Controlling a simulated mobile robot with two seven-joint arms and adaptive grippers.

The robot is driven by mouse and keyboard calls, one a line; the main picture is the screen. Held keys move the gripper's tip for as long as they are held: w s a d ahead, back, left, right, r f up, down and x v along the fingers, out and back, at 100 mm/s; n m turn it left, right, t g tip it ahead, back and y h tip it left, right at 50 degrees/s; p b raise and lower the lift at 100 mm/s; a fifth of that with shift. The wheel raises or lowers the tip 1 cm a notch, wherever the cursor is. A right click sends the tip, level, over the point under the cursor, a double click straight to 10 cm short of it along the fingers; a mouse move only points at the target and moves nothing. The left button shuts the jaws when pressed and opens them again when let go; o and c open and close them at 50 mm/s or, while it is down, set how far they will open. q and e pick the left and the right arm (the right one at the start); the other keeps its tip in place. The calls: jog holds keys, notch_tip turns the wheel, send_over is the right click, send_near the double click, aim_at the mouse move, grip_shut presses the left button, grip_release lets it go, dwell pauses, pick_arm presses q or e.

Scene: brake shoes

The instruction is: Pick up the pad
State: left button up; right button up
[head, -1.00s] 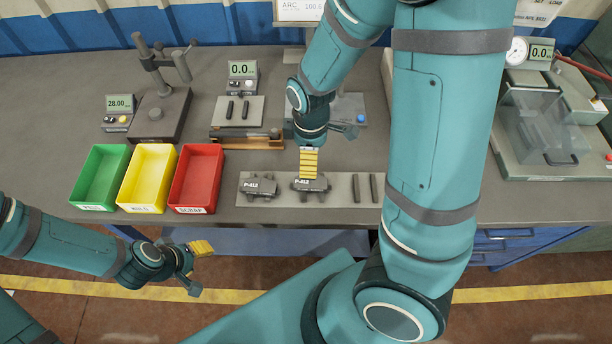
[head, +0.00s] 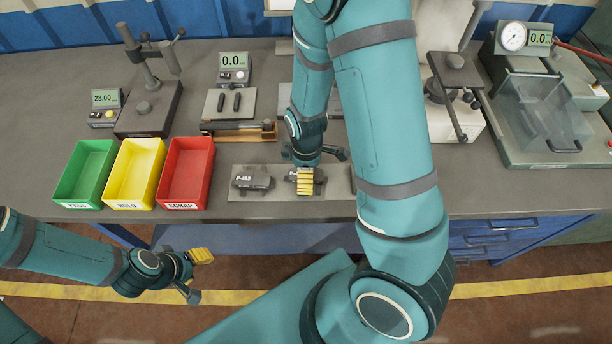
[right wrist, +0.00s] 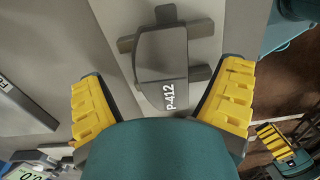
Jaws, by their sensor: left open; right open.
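Two dark grey pads lie on a light grey plate (head: 240,194) at the bench front. The left pad (head: 250,179) is uncovered. The other pad (head: 319,178) is partly hidden by my right gripper (head: 305,182), which points down over it. In the right wrist view, this pad (right wrist: 172,60), marked P-412, lies between the two yellow fingers of the open right gripper (right wrist: 160,80), with a gap on each side. I cannot tell how high the fingertips are above the plate. My left gripper (head: 198,266) is open and empty, in front of the bench over the floor.
Green (head: 86,203), yellow (head: 134,203) and red (head: 186,204) bins stand left of the plate. Behind the plate is a wooden-based tool (head: 238,134). A small fixture (head: 455,100) and a clear-covered machine (head: 545,115) stand right. My right arm hides the plate's right end.

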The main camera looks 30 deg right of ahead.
jog(key=c, duration=1.5)
jog(key=shift+c, duration=0.2)
jog(key=shift+r, duration=0.1)
